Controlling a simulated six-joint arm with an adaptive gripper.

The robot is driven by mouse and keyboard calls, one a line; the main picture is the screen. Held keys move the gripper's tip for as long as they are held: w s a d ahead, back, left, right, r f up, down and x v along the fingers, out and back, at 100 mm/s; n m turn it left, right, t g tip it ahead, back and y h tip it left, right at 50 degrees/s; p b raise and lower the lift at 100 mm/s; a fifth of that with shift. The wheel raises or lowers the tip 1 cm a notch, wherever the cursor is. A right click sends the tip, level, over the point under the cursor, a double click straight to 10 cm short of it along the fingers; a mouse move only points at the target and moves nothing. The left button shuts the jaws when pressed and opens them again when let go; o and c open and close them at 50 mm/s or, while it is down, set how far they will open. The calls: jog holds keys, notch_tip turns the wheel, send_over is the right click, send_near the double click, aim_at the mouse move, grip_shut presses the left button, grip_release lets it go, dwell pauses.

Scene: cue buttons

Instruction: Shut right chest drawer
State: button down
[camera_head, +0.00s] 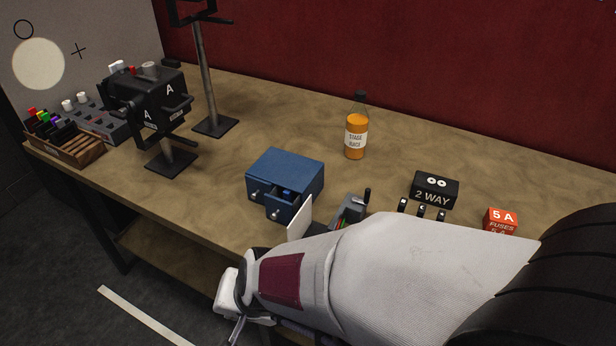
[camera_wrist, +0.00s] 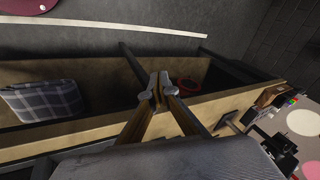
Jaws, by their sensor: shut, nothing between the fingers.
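The small blue chest (camera_head: 285,170) stands near the front edge of the bench in the head view. Its right drawer (camera_head: 281,206) is pulled out toward the front, with a light knob on its face and something blue inside. Its left drawer (camera_head: 257,191) looks flush with the front. My sleeve-covered arm reaches in from the lower right, and its end is in front of the bench edge, below the chest and apart from it. My gripper (camera_wrist: 158,90) shows in the wrist view, its fingertips together and empty. The chest does not show in the wrist view.
A white panel (camera_head: 299,217) and a grey box with a crank (camera_head: 350,209) stand right of the drawer, partly behind my arm. An orange bottle (camera_head: 356,137) is behind. A black "2 WAY" box (camera_head: 434,189) is right. A lower shelf (camera_wrist: 100,76) holds folded plaid cloth (camera_wrist: 43,99).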

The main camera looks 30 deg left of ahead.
aim_at(273, 218)
jog(key=s+a+f+m+t+y, duration=0.1)
jog(key=s+a+f+m+t, duration=0.15)
jog(key=a+f+m, duration=0.35)
jog(key=s+a+f+m+t, duration=0.1)
jog(key=a+f+t, duration=0.25)
jog(key=a, duration=0.45)
jog(key=w+d+r+m+t+h, duration=0.5)
jog(key=w+d+r+m+t, duration=0.4)
jog(key=m, duration=0.5)
jog(key=shift+w+r+m+t+h, duration=0.3)
jog(key=shift+w+r+m+t, duration=0.15)
jog(key=shift+w+t, duration=0.2)
jog(key=shift+w, duration=0.1)
jog(key=shift+w+a+f, duration=0.15)
jog(key=shift+w+f, duration=0.1)
jog(key=shift+w, duration=2.05)
jog(key=shift+w+a+f, duration=0.1)
jog(key=shift+w+f, duration=0.1)
jog(key=shift+w, duration=2.1)
jog(key=shift+w+a+f, duration=0.15)
jog(key=shift+w+f, duration=0.1)
jog(key=shift+w, duration=2.05)
